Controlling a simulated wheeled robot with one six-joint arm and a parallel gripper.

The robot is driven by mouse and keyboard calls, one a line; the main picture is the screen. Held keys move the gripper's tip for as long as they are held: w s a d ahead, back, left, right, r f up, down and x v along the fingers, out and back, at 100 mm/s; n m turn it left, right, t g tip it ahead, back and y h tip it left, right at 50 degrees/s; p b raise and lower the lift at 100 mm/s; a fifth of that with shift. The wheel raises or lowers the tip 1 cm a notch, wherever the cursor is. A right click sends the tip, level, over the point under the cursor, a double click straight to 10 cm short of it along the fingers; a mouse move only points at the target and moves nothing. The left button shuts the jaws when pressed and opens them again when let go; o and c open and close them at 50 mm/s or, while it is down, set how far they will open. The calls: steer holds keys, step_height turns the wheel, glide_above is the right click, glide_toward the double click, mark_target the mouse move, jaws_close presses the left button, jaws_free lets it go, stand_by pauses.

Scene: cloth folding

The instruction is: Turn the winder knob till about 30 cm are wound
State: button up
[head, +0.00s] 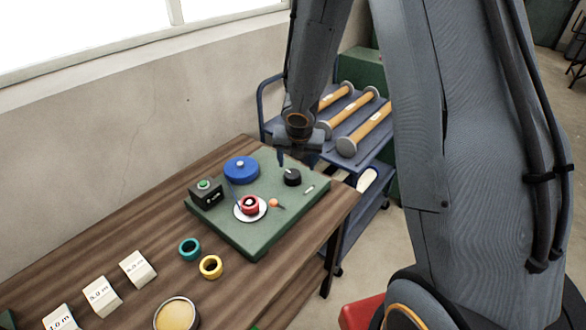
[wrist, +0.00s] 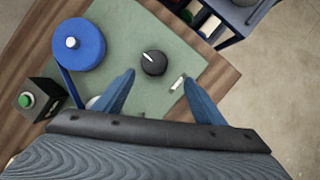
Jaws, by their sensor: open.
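The black winder knob (head: 292,177) with a white pointer line sits on the right part of the green board (head: 243,237). In the wrist view the knob (wrist: 153,62) lies ahead of my fingertips. My gripper (wrist: 158,82) is open and empty, its two blue fingers apart, with the knob roughly between and beyond them. A blue spool (head: 241,169) stands at the back of the board with a blue strip running from it. A red spool (head: 250,205) sits on a white disc on the board. The length wound cannot be read.
A black box with a green button (head: 204,193) stands at the board's left. A teal ring (head: 190,248), a yellow ring (head: 210,267) and white labelled blocks (head: 137,269) lie on the wooden table (head: 232,297). A cart (head: 350,152) with rollers stands behind.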

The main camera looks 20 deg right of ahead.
mark_target(293, 174)
steer(key=w+f+n+b, duration=0.1)
steer(key=f, duration=0.1)
steer(key=w+f+n+b, duration=0.1)
steer(key=f+b, duration=0.1)
steer(key=f, duration=0.1)
steer(key=w+f+b, duration=0.2)
steer(key=f, duration=0.1)
steer(key=shift+a+n, duration=0.15)
steer(key=shift+n, duration=0.25)
steer(key=shift+c, duration=0.3)
steer(key=c, duration=1)
